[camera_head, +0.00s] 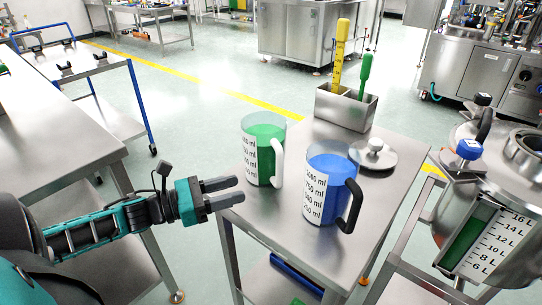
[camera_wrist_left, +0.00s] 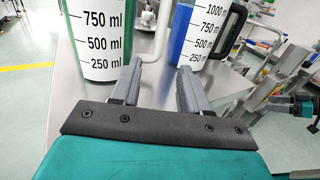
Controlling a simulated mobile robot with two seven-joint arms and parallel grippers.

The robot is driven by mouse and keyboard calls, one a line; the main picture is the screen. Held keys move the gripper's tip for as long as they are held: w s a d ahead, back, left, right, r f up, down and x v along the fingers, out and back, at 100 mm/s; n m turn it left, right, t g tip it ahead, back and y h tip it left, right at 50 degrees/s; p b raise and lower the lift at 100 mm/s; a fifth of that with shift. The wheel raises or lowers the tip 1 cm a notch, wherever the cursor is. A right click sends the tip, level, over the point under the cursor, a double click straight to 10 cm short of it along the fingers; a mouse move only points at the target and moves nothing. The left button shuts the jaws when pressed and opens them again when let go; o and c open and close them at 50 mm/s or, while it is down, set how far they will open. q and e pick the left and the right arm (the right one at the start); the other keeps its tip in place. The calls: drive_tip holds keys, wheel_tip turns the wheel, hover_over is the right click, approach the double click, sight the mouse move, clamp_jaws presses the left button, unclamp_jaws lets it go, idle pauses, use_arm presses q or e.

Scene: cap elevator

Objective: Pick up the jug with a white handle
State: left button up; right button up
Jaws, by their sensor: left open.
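The jug with a white handle (camera_head: 262,155) holds green liquid and stands upright on a small steel table (camera_head: 300,250). Its white handle (camera_head: 278,162) faces right in the head view. In the left wrist view the jug (camera_wrist_left: 97,40) is at upper left, with part of its handle behind the left finger. My left gripper (camera_head: 240,190) is open and empty, in front of and to the left of the jug, apart from it. In the left wrist view the open fingers (camera_wrist_left: 155,82) point toward the gap between the jugs. My right gripper is not seen in the head view.
A jug with blue liquid and a black handle (camera_head: 325,190) stands right of the green one. Behind are a round steel lid (camera_head: 386,156) and a steel box (camera_head: 345,110) with yellow and green tools. A steel vessel (camera_head: 490,235) stands at right.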

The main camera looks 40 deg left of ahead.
sight(279, 184)
use_arm(q)
drive_tip(key=x, duration=0.6)
drive_tip(key=shift+w+d, duration=0.15)
drive_tip(key=shift+w, duration=0.2)
drive_tip(key=shift+r+x, duration=0.15)
drive_tip(key=shift+x, duration=0.8)
drive_tip(key=shift+r+x, duration=0.2)
drive_tip(key=shift+x, duration=0.75)
drive_tip(key=shift+w+d, duration=0.35)
drive_tip(key=shift+w, duration=0.25)
clamp_jaws()
drive_tip(key=shift+r, duration=0.2)
